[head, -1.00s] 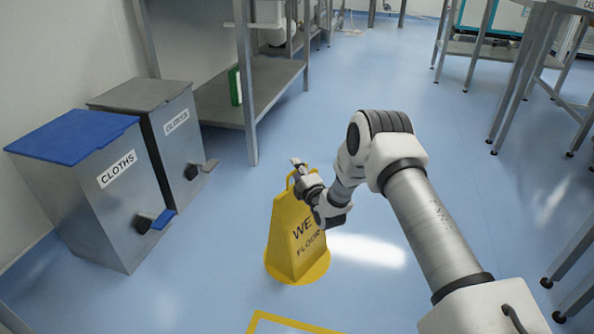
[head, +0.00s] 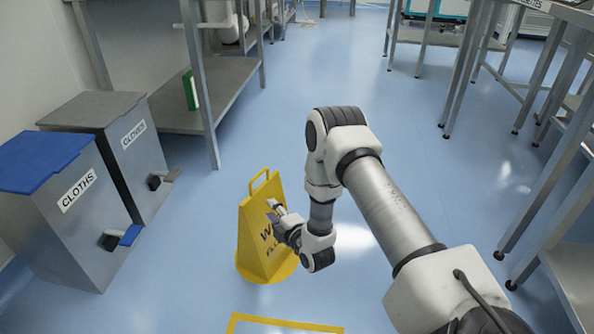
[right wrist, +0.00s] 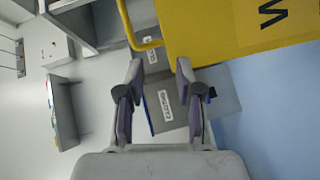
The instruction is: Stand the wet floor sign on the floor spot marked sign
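The yellow wet floor sign (head: 264,238) stands upright on its round base on the blue floor, left of centre in the head view. Its loop handle (head: 266,180) is free. My right gripper (head: 274,208) is beside the upper part of the sign's lettered face, below the handle, and covers some letters. In the right wrist view my right gripper (right wrist: 160,70) has its fingers apart with nothing between them. The sign (right wrist: 235,30) and its handle (right wrist: 150,44) lie beyond the fingertips there. A yellow floor outline (head: 285,322) shows partly at the bottom edge. My left gripper is out of view.
A blue-lidded CLOTHS bin (head: 70,220) and a grey GLOVES bin (head: 135,150) stand at the left. A steel shelf rack (head: 210,100) is behind them. Steel table legs (head: 460,80) stand at the right. The middle floor is clear.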

